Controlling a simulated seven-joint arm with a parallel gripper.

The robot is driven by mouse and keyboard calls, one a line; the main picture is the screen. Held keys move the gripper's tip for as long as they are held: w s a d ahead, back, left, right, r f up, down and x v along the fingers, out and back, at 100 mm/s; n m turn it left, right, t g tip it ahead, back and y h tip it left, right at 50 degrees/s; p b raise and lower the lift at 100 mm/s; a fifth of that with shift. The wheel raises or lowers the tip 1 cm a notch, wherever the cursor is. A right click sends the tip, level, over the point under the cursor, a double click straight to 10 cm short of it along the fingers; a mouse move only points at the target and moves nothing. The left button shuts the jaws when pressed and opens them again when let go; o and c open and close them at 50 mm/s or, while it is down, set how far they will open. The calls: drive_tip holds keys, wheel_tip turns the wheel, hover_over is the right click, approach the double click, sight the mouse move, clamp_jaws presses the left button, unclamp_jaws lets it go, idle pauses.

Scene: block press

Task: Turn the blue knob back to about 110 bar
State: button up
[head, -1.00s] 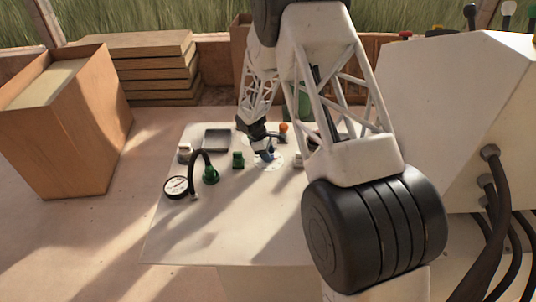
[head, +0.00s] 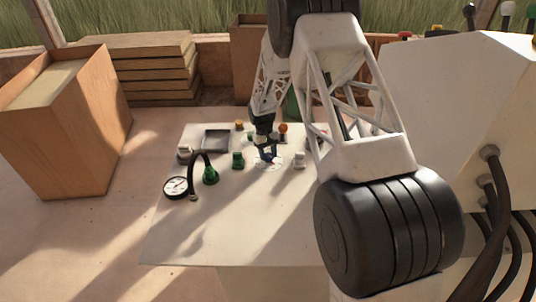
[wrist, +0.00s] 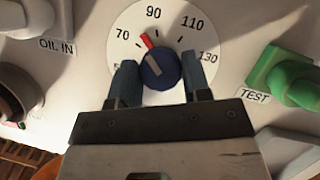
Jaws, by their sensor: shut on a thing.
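The blue knob (wrist: 160,70) sits at the middle of a white round dial (wrist: 131,27) in the wrist view. Figures 70, 90, 110 and 130 show around it; a lower one at the left is partly hidden. A red pointer at the knob's upper left stands between 70 and 90. A pale line on the knob's face leans the same way. My gripper (wrist: 160,83) is shut on the knob, one dark finger on each side. In the head view, my gripper (head: 268,156) is down at the dial (head: 272,165), and the knob is mostly hidden.
A green fitting (wrist: 292,82) labelled TEST is close at the right, and a pale fitting (wrist: 28,15) labelled OIL IN is at the left. A gauge (head: 176,188) stands left on the panel; its reading is too small to tell. The panel's front (head: 225,235) is clear.

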drive_tip(key=m+y, duration=0.2)
drive_tip(key=m, duration=0.4)
drive_tip(key=shift+d, duration=0.1)
drive_tip(key=m+y, duration=0.1)
drive_tip(key=m, duration=0.2)
drive_tip(key=m+y, duration=0.2)
drive_tip(key=m, duration=0.2)
drive_tip(key=shift+t, duration=0.3)
drive_tip(key=shift+m, duration=0.3)
drive_tip(key=o, duration=0.9)
drive_tip(key=shift+d, duration=0.1)
drive_tip(key=v, duration=0.7)
drive_tip(key=shift+r, duration=0.4)
drive_tip(key=shift+d+r, duration=0.1)
